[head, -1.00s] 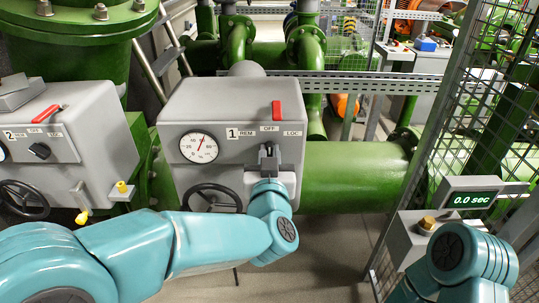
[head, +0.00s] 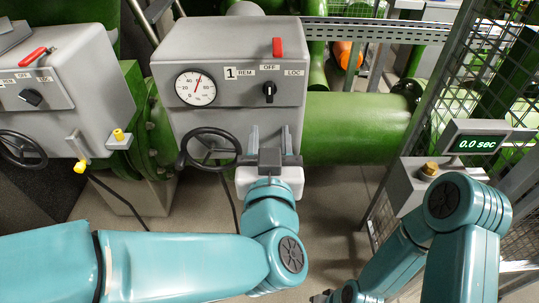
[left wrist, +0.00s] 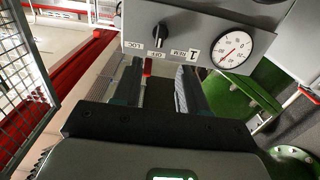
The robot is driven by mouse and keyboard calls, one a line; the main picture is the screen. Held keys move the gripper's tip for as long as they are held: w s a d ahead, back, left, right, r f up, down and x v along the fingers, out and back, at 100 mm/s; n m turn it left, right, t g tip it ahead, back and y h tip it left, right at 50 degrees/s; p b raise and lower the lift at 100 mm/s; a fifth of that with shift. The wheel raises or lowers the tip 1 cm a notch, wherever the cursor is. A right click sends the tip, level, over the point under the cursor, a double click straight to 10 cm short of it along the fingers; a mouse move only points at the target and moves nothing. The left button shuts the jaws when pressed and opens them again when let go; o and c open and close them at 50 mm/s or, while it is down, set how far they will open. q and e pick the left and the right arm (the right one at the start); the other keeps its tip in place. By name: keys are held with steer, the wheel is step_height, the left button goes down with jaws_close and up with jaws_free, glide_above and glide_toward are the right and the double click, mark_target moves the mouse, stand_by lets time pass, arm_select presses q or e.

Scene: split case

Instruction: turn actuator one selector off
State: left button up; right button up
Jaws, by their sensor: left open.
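The actuator one selector is a small black knob (head: 269,92) on the grey box marked 1 (head: 204,115), under the labels REM, OFF and LOC. The knob stands upright, in line with OFF. It also shows in the left wrist view (left wrist: 159,35), upside down, with its handle in line with OFF. My left gripper (head: 270,136) is open and empty, below the knob and apart from it. In the left wrist view its two fingers (left wrist: 161,75) point toward the box, with the knob beyond the gap. My right arm is at the lower right; its gripper is barely visible at the bottom edge.
A black handwheel (head: 210,150) sticks out left of my left gripper. A round gauge (head: 196,88) and a red lever (head: 277,48) are on the same box. Actuator 2's box (head: 85,85) is at left. A timer display (head: 475,143) and mesh fence stand at right.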

arm_select(q)
steer(key=s, duration=0.3)
steer(key=shift+s, duration=0.2)
steer(key=w+a+f+n+g+y, duration=0.1)
steer(key=w+a+f+g+y, duration=0.2)
steer(key=a+f, duration=0.45)
steer(key=w+a+f+g+y, duration=0.1)
steer(key=w+a+f+y, duration=0.1)
steer(key=w+a+f, duration=0.45)
steer(key=s+a+f+g+h, duration=0.1)
steer(key=s+a+f+g, duration=0.15)
steer(key=f, duration=0.55)
steer(key=s+a+f+g, duration=0.1)
steer(key=a+f, duration=0.2)
steer(key=f, duration=0.5)
steer(key=s+f+g+h, duration=0.35)
steer(key=s+f, duration=0.35)
steer(key=f, duration=0.5)
steer(key=s+d+f+g+h, duration=0.2)
steer(key=s+d+g, duration=0.1)
steer(key=s, duration=0.3)
steer(key=s+d+f+n+g+h, duration=0.1)
steer(key=s+d+f+g+h, duration=0.1)
steer(key=s, duration=0.4)
steer(key=shift+s+d+f+g, duration=0.4)
steer(key=shift+d+f+g, duration=0.4)
steer(key=shift+d, duration=0.45)
